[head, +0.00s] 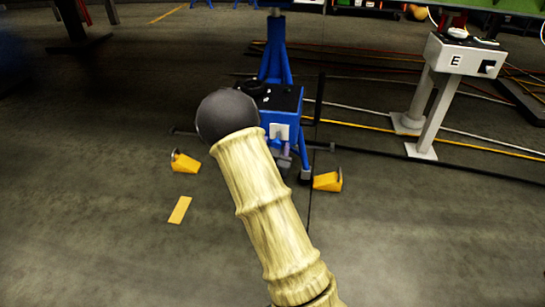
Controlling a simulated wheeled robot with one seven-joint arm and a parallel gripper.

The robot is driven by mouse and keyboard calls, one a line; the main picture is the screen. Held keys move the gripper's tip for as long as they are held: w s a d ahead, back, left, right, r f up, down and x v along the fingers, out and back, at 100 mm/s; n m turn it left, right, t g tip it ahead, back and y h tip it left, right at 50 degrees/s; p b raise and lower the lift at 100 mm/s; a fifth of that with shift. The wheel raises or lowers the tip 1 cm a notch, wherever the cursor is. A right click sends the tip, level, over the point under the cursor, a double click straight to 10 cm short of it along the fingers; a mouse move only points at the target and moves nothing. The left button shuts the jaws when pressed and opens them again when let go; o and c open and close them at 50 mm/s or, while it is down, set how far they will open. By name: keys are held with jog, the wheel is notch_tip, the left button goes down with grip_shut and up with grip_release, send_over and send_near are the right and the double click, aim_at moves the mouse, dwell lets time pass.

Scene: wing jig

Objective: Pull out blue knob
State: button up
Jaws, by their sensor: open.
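I cannot pick out a blue knob for certain in the head view. A blue stand (276,62) with a blue box (262,124) at its foot is at the upper middle. The box has a dark top and a pale square plate (279,131) on its front. Small parts below the plate are too small to tell. My cream-sleeved arm with its dark rounded end reaches up from the bottom and covers the left part of the box. My gripper does not show.
Yellow wedges (185,162) and (328,181) lie on the floor left and right of the stand. A grey post console (463,55) marked E stands at right. Pipes or cables cross the floor behind.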

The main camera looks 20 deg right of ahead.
jog(key=p+v, duration=1.1)
jog(key=v, duration=0.6)
jog(key=shift+a, duration=0.1)
dwell(0.4)
